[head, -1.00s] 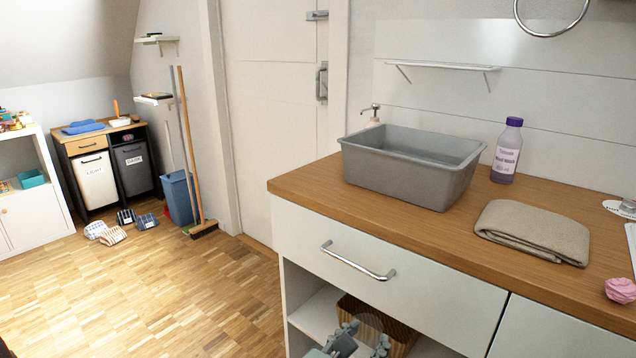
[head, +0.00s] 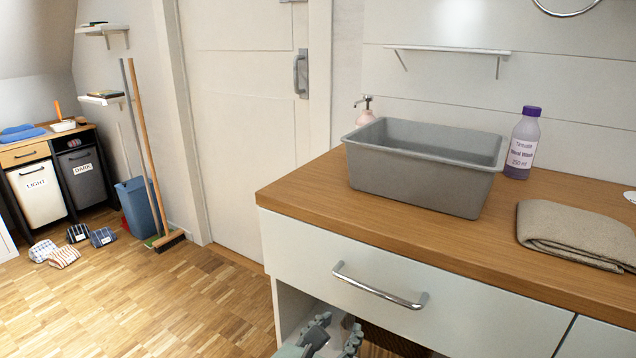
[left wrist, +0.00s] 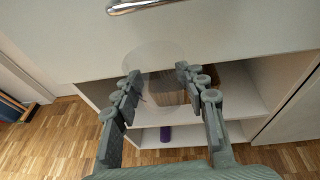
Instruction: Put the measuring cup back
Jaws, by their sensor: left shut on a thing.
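My left gripper (head: 333,340) is low at the bottom of the head view, in front of the open shelf under the drawer. In the left wrist view the gripper (left wrist: 158,78) is shut on a clear, round cup (left wrist: 152,62), which looks like the measuring cup. The cup is see-through, so its edges are faint, and the drawer front and shelf show through it. The white drawer (head: 300,250) above is closed, with a chrome bar handle (head: 380,287). My right gripper is not in view.
A brown box (left wrist: 170,90) stands on the shelf (left wrist: 240,100).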

